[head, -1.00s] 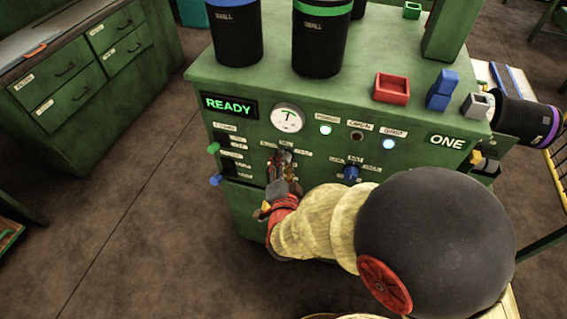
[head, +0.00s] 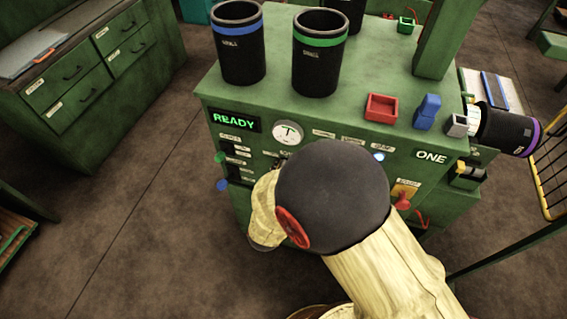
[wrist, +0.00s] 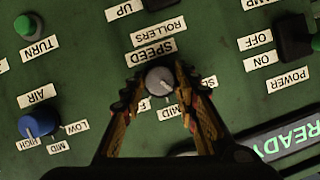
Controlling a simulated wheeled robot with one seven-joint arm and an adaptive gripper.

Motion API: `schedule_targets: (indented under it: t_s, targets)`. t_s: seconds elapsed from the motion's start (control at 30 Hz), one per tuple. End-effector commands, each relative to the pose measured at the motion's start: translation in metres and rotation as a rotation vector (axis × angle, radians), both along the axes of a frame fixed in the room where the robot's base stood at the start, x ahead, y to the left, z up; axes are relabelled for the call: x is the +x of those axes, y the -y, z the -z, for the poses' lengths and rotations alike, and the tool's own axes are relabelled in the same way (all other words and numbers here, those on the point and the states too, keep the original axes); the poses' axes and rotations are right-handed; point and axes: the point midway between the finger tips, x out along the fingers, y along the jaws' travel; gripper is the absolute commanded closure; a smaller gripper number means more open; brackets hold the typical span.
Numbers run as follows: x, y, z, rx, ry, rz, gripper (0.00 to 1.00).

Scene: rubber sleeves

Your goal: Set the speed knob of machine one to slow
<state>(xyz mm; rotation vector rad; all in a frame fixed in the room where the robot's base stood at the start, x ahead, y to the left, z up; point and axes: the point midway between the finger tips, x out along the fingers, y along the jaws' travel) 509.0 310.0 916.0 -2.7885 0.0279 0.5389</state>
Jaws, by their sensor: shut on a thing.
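Machine one (head: 300,105) is the green cabinet with a READY display and a ONE label. In the wrist view, where the labels are turned over, the grey speed knob (wrist: 160,80) sits by its SPEED label. A MID label and partly covered fast and slow labels lie around it. My gripper (wrist: 160,88) has a fingertip on each side of the knob and is shut on it. I cannot tell clearly where the knob points. In the head view, my arm hides the gripper and the knob.
In the wrist view, a blue air knob (wrist: 38,124) and a green turn button (wrist: 27,25) are at left. A power switch (wrist: 294,38) is at right. In the head view, black cylinders (head: 319,60) stand on top, and a red tray (head: 381,108) sits near the edge.

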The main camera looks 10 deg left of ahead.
Motion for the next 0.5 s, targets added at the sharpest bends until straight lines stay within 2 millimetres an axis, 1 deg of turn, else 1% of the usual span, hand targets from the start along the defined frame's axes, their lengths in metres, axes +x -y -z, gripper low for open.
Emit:
schedule_targets:
  t_s: [0.03,0.2,0.5]
  targets:
    - [-0.0005,-0.0011,-0.0049,-0.039,-0.005,-0.001,0.95]
    - [-0.0001,-0.0015,-0.0037,-0.155,-0.014,-0.001,0.95]
    - [0.0001,-0.0024,-0.0018,-0.277,-0.021,-0.001,0.95]
